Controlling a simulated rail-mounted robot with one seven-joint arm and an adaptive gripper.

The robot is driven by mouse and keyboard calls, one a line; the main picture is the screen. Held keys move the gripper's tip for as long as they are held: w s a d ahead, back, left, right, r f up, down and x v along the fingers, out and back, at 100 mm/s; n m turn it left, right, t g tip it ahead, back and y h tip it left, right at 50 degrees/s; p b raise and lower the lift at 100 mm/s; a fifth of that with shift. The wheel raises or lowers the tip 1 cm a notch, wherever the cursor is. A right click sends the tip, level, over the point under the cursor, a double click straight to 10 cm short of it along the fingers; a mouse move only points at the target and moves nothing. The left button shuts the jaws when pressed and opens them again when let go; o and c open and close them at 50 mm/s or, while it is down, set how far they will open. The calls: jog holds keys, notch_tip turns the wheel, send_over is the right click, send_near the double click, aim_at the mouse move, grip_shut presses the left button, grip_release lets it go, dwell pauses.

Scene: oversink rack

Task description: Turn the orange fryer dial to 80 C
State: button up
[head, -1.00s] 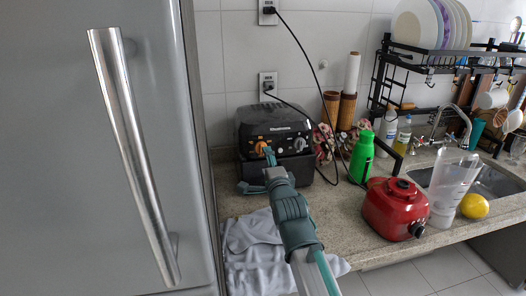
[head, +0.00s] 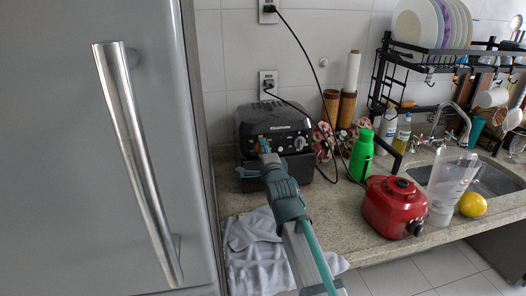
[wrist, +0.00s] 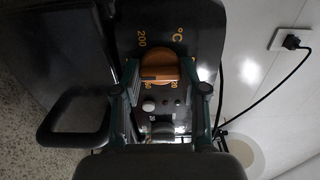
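The black fryer (head: 272,122) stands on the counter against the wall, its control panel facing me. Its orange dial (wrist: 158,66) shows in the wrist view with a dark mark on its lower left; "200" and "°C" are printed beside it. In the head view my gripper (head: 265,146) covers the dial. In the wrist view my gripper (wrist: 160,75) has one finger on either side of the dial, open, with narrow gaps seeming to remain. I cannot tell whether either finger touches it. The number at the mark is not legible.
The fryer's handle (wrist: 75,120) sticks out on the left of the wrist view. A black cable (head: 312,60) hangs right of the fryer. A green bottle (head: 361,155) and a red blender base (head: 395,207) stand further right. A grey cloth (head: 255,250) lies in front.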

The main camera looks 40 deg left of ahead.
jog(key=c, duration=0.3)
jog(key=n+b, duration=0.6)
jog(key=n, duration=2.9)
jog(key=shift+n+b, duration=0.4)
